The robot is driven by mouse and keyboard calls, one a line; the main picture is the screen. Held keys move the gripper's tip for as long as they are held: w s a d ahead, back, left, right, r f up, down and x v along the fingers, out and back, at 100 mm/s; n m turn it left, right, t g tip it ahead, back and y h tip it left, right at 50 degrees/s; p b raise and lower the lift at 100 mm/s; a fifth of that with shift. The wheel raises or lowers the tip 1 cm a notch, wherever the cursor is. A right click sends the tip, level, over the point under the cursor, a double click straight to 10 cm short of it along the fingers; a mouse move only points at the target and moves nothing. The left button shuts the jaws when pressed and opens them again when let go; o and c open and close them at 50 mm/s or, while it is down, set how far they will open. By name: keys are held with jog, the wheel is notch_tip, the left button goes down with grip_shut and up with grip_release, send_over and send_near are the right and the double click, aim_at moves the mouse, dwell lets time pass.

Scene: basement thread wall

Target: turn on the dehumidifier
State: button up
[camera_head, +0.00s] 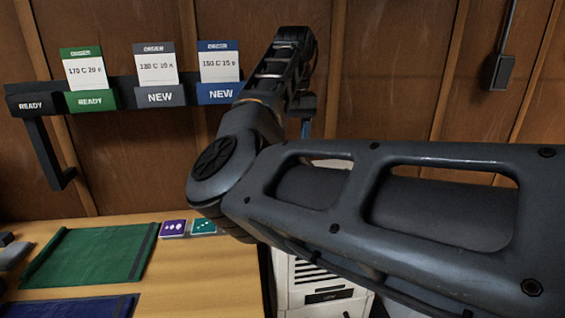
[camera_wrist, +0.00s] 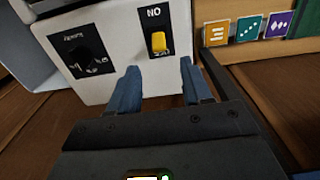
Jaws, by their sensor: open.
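The dehumidifier (camera_head: 306,270) is a white box with dark vent slots, low behind my arm in the head view, which hides much of it. The wrist view shows its white panel (camera_wrist: 118,25) with a yellow switch (camera_wrist: 158,41) on a black plate. Letters reading "NO" in the picture are above the switch; the marking below is hard to read. I cannot tell the switch's position. My gripper (camera_wrist: 160,67) is open and empty, its two blue fingers pointing at the panel, one either side of the switch in the picture. Contact is not visible.
A black dial (camera_wrist: 85,52) is left of the switch. A wooden bench (camera_head: 200,280) holds a green mat (camera_head: 90,255) and small coloured cards (camera_head: 173,228). A wall rack (camera_head: 120,90) carries labelled cards. A dark box (camera_head: 497,72) hangs on the wall.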

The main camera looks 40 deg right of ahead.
notch_tip(320, 180, down, 7)
jog(key=shift+f, duration=0.15)
jog(key=shift+c, duration=0.5)
grip_shut()
